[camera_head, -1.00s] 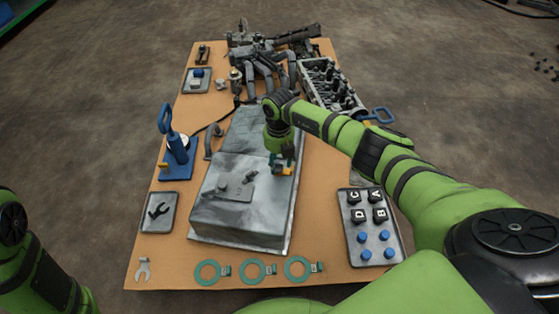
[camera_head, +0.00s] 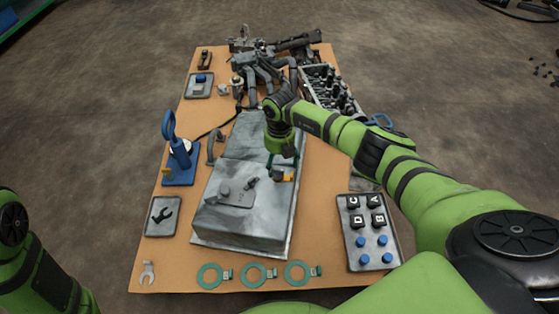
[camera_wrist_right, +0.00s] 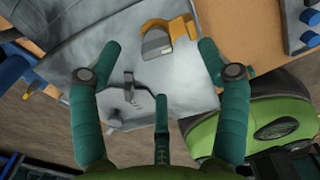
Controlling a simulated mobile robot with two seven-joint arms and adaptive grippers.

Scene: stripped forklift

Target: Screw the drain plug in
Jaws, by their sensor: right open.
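A large grey metal pan-like housing (camera_head: 230,220) lies on the table under my right arm. A flat raised pad (camera_head: 237,194) on its top carries small dark fittings (camera_head: 252,183), which also show in the right wrist view (camera_wrist_right: 128,90). My right gripper (camera_head: 283,160) points down over the housing's right side, its teal fingers spread. A small orange and grey piece (camera_head: 284,175) lies just below the fingers. In the right wrist view this piece (camera_wrist_right: 183,28) shows between the open fingertips. I cannot tell which part is the drain plug. My left gripper is out of view.
A tray with lettered black knobs and blue pegs (camera_head: 348,236) is at the right. Green rings (camera_head: 210,275) and a small wrench (camera_head: 148,274) lie along the front edge. A blue stand (camera_head: 180,165) is at the left; engine parts (camera_head: 265,65) crowd the back.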

